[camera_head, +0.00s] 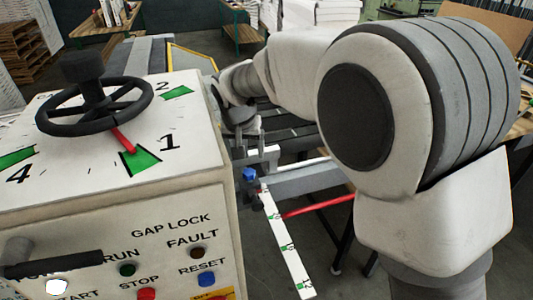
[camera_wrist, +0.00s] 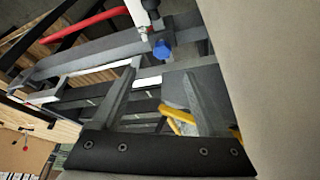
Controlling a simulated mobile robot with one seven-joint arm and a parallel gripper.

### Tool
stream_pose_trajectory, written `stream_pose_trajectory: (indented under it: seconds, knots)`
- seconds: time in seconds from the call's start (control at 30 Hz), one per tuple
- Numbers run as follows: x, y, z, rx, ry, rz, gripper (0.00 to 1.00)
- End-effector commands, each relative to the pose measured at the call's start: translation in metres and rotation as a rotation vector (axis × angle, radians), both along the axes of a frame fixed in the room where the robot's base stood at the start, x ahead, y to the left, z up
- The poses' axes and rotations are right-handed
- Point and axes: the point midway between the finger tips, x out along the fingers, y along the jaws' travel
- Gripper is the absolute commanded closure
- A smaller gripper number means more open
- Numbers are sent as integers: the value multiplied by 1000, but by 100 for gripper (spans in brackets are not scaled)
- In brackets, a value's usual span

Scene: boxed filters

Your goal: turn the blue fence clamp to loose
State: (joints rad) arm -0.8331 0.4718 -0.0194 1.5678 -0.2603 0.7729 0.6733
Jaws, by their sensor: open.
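The blue fence clamp (camera_head: 249,174) is a small blue knob on the grey fence, just right of the machine cabinet. In the wrist view the blue knob (camera_wrist: 162,49) is near the top middle, beyond my fingertips. My gripper (camera_wrist: 160,74) is open, and no object is held between its fingers. In the head view my gripper (camera_head: 262,153) is small and partly hidden by my arm, just above and near the clamp. I cannot tell the exact distance between them. Which way the clamp is set cannot be made out.
The cabinet (camera_head: 110,210) stands close on the left, with a black handwheel (camera_head: 95,108), a lever and buttons. A white scale strip (camera_head: 287,243) and a red bar (camera_head: 318,204) extend near the clamp.

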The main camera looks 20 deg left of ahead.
Motion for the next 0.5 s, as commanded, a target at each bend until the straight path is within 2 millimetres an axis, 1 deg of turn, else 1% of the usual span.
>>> stream_pose_trajectory:
  seconds: [0.1,0.27,0.37,0.5]
  knots:
    - [-1,8,-4,-1,1,5,23]
    - [0,11,-11,-2,2,6,23]
    - [4,12,-21,-3,1,6,23]
    - [14,14,-46,-5,4,5,23]
